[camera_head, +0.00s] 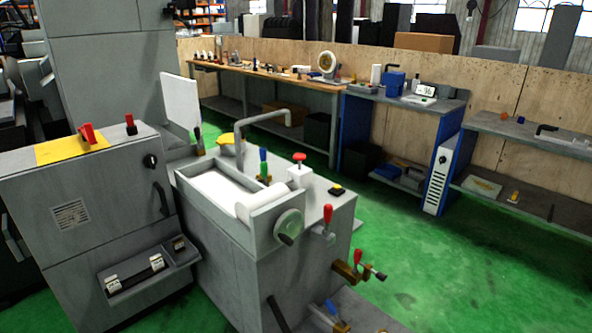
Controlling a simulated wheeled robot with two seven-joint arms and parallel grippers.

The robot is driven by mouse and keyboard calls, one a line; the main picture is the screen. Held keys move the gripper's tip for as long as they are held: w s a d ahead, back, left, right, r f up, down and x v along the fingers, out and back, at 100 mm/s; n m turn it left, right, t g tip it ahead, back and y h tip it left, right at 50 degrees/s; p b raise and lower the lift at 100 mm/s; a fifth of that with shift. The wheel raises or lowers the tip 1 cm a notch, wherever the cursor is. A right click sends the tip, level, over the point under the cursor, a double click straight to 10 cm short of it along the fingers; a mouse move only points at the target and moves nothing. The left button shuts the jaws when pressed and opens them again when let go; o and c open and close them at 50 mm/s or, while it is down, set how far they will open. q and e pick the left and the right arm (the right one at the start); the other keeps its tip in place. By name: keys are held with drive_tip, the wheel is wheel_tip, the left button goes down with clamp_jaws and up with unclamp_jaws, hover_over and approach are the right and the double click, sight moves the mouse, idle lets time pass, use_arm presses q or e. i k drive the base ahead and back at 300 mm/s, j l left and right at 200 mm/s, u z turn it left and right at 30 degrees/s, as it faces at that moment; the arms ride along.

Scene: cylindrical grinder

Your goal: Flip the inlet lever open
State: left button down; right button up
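A grey grinder body (300,245) stands in the middle of the view. Several levers sit on it, and I cannot tell which one is the inlet lever. A red-handled lever (328,214) stands upright on a grey valve at its right front. A smaller red-handled lever (357,256) stands on a brass valve below it. A blue-handled lever (331,308) is low at the front, by a brass fitting. A blue and green lever (264,165) stands on top, behind the trough. Neither of my grippers is in view.
A grey cabinet (100,215) with red switches stands at the left. A handwheel (289,226) projects from the grinder's front. A bent pipe (262,117) rises above the trough. Green floor (440,260) is clear at the right. Workbenches (270,75) line the back wall.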

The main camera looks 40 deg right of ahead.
sight(329, 305)
drive_tip(key=i+l+z, duration=0.15)
drive_tip(key=z, duration=0.35)
drive_tip(key=i+z, duration=0.3)
drive_tip(key=z, duration=0.2)
drive_tip(key=i+z, duration=0.2)
drive_tip(key=z, duration=0.3)
drive_tip(key=i+j+z, duration=0.1)
drive_tip(key=i+z, duration=0.15)
drive_tip(key=z, duration=0.25)
drive_tip(key=i+j+z, duration=0.2)
drive_tip(key=z, duration=0.3)
